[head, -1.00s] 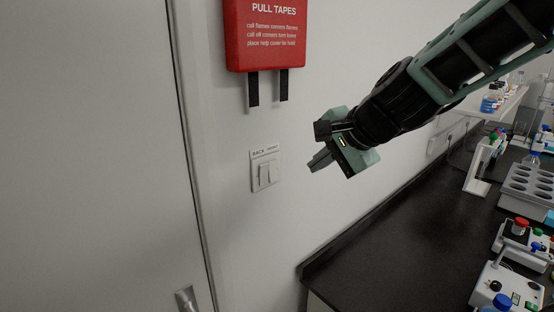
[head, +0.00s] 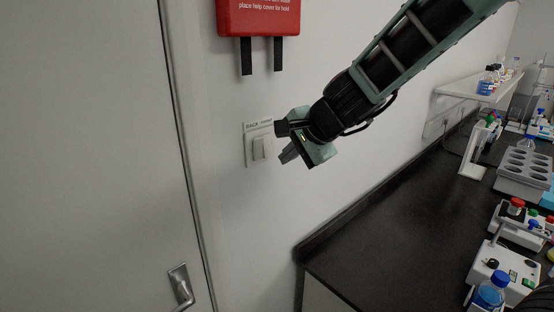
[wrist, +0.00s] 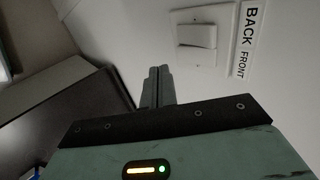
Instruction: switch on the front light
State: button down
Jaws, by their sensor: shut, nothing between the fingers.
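A white light switch plate (head: 258,146) is on the wall beside the door, with narrow upright rockers. A label reading BACK and FRONT (head: 258,125) is above it, BACK on the left. The wrist view shows the plate (wrist: 204,60) and label (wrist: 245,40) turned sideways, at upper right. My gripper (head: 284,156) is just right of the plate in the head view, its fingers pointing toward the wall. In the wrist view my gripper (wrist: 158,72) has its fingers together and empty, apart from the rocker in the picture. I cannot tell the rockers' on or off positions.
A red box (head: 258,17) with two hanging black straps is on the wall above the switch. A door (head: 90,150) with a metal handle (head: 181,287) is at left. A dark bench (head: 400,220) with lab equipment is at right. The wall below the switch is clear.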

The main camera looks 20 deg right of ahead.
aim_at(269, 154)
jog(key=shift+w+a+f+p, duration=0.1)
jog(key=shift+w+a+p, duration=0.25)
jog(key=shift+w, duration=0.5)
jog(key=shift+w+a+p, duration=0.15)
jog(key=shift+w+a, duration=0.25)
jog(key=shift+w, duration=0.45)
jog(key=shift+w+f+t+b, duration=0.2)
jog(key=shift+t+b, duration=0.1)
jog(key=shift+b, duration=0.95)
jog(key=shift+r, duration=0.1)
jog(key=shift+r+p, duration=0.2)
jog(key=shift+p, duration=0.15)
